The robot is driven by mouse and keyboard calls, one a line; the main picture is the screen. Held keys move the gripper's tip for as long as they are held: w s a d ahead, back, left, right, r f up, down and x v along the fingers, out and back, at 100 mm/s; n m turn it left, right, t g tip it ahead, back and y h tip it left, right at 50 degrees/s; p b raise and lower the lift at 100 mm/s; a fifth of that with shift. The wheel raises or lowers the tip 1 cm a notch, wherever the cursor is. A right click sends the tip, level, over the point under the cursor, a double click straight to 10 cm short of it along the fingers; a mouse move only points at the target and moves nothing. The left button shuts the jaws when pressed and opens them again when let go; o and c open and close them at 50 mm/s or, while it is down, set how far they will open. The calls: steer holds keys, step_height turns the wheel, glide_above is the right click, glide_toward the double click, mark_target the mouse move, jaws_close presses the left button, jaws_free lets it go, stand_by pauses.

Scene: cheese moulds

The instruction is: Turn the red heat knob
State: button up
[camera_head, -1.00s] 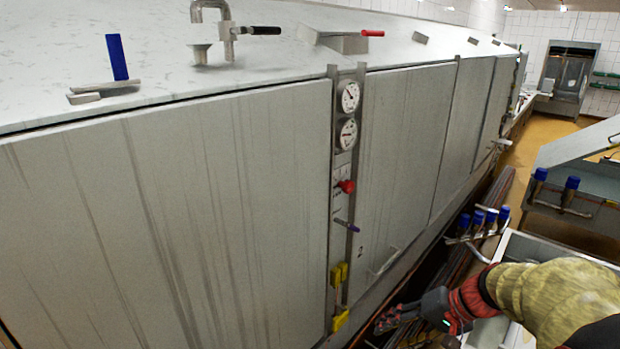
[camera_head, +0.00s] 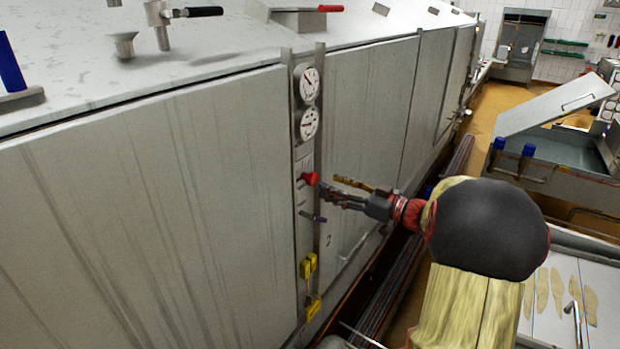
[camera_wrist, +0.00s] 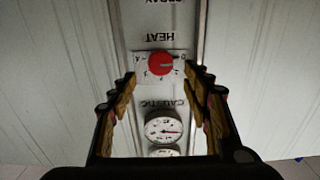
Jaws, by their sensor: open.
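The red heat knob (camera_head: 309,178) sits on the narrow control strip (camera_head: 304,235) of the big steel vat, below two round gauges. In the wrist view the red knob (camera_wrist: 160,64) is on a white dial plate, with the word HEAT beside it, upside down. My gripper (camera_head: 328,194) is just to the right of the knob and points at it. In the wrist view my gripper's fingers (camera_wrist: 164,88) are open and spread to both sides, with the knob seen between and beyond the tips. Nothing is held. I cannot tell whether any finger touches the knob.
Yellow fittings (camera_head: 308,267) are lower on the strip. The two gauges (camera_head: 306,103) are above. Vat panels (camera_head: 180,210) lie flat on both sides. A sink unit (camera_head: 565,150) stands at the right.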

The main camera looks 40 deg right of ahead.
mark_target(315, 179)
steer(key=p+x, duration=0.1)
steer(key=x, duration=0.6)
steer(key=shift+w+a+p, duration=0.1)
steer(key=shift+w+p, duration=0.2)
steer(key=shift+p, duration=0.1)
steer(key=c, duration=0.3)
steer(key=c, duration=0.8)
steer(key=shift+c, duration=0.3)
